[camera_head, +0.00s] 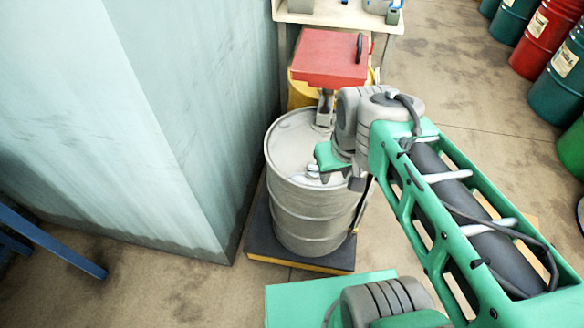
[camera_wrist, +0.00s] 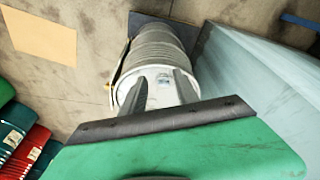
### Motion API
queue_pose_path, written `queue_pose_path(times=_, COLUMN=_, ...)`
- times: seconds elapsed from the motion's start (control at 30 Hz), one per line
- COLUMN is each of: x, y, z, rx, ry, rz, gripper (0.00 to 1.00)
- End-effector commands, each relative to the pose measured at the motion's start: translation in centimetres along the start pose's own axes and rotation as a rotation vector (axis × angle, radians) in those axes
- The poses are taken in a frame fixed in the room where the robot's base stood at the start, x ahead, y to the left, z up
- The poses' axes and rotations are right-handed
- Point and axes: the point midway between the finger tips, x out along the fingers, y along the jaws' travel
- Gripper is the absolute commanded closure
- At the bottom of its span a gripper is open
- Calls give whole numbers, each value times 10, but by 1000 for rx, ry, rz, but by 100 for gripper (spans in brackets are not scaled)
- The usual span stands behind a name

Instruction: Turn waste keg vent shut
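The grey waste keg (camera_head: 300,215) stands upright under my arm in the head view. In the wrist view its ribbed side and pale top (camera_wrist: 160,55) lie beyond my fingers. My gripper (camera_wrist: 163,78) points at the keg's top, its two grey fingers apart with nothing visibly held. Between the fingertips is a small greyish detail on the keg top, possibly the vent; its shape and setting are too small to read. In the head view my gripper (camera_head: 316,171) is over the keg top's right side, and my wrist hides part of that top. I cannot tell whether the fingers touch anything.
The keg stands on a dark platform (camera_head: 262,232) with a yellow edge. A red box-like top (camera_head: 328,58) and a grey upright fitting (camera_head: 324,108) are close behind. A pale wall-like panel (camera_head: 150,130) is close on the left.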

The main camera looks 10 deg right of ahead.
Motion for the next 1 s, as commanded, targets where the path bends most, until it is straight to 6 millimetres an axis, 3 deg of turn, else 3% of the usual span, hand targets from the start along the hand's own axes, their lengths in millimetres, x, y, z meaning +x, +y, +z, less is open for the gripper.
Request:
queue_pose_path(times=0.2, x=75, y=11, z=-86, rx=-569, ry=-133, rz=-58, gripper=64)
queue_pose_path(times=0.3, x=119, y=15, z=-118, rx=-835, ry=-177, rz=-108, gripper=64)
queue_pose_path(times=0.4, x=150, y=16, z=-137, rx=-1020, ry=-200, rz=-149, gripper=64)
queue_pose_path(times=0.57, x=170, y=17, z=-144, rx=-1126, ry=-210, rz=-174, gripper=64)
queue_pose_path(times=0.9, x=226, y=17, z=-129, rx=-1121, ry=-209, rz=-173, gripper=64)
queue_pose_path(times=1.0, x=235, y=17, z=-128, rx=-1121, ry=-207, rz=-171, gripper=64)
